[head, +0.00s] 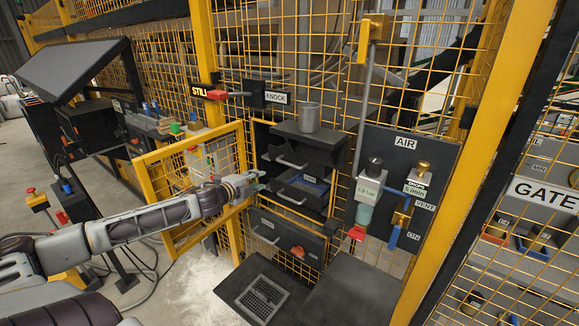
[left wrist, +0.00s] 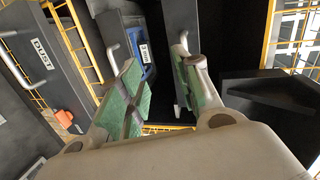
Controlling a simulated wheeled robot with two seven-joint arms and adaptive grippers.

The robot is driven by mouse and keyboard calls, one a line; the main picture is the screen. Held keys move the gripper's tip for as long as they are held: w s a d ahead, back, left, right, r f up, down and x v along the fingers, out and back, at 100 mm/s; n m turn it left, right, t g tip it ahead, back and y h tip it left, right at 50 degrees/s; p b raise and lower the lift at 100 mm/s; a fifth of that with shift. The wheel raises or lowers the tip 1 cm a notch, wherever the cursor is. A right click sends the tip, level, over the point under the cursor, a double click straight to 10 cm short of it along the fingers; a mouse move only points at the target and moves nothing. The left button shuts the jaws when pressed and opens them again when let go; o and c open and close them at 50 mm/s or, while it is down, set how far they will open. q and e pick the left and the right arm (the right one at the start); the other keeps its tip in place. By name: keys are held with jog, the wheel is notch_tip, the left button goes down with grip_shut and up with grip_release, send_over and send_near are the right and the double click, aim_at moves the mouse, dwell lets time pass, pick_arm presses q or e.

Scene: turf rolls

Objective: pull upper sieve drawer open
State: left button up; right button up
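The dark sieve cabinet (head: 322,150) stands behind the opened yellow mesh door. Its upper drawer has a pale bar handle (head: 291,163). A lower drawer with another bar handle (head: 290,196) shows something blue with a white label inside (head: 312,181). My left gripper (head: 258,184) is just left of these handles in the head view. In the left wrist view its two green-padded fingers (left wrist: 160,80) stand apart with nothing seen between the pads. A bar handle (left wrist: 183,40) shows beside the right fingertip; I cannot tell whether they touch. My right gripper is not in view.
The yellow mesh door (head: 190,185) stands open beside my left forearm. Below the cabinet is a panel marked DUST (left wrist: 42,55). A grey cup (head: 309,117) stands on the cabinet. The AIR panel (head: 405,190) with valves is to the right.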

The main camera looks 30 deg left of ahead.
pick_arm(q)
jog(key=d+r, duration=0.1)
jog(key=d+r+m, duration=0.1)
jog(key=w+d+r+m+h, duration=0.1)
jog(key=d, duration=0.1)
jog(key=shift+r+t, duration=0.3)
jog(key=shift+r, duration=0.1)
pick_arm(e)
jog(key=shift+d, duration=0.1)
pick_arm(q)
jog(key=shift+w+f+b, duration=0.1)
jog(key=shift+w+b, duration=0.2)
jog(key=shift+w, duration=0.05)
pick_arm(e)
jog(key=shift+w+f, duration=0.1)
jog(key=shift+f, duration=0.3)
pick_arm(q)
jog(key=shift+w+d+f+b, duration=0.1)
jog(key=shift+w+f+b, duration=0.05)
jog(key=shift+w+b, duration=0.45)
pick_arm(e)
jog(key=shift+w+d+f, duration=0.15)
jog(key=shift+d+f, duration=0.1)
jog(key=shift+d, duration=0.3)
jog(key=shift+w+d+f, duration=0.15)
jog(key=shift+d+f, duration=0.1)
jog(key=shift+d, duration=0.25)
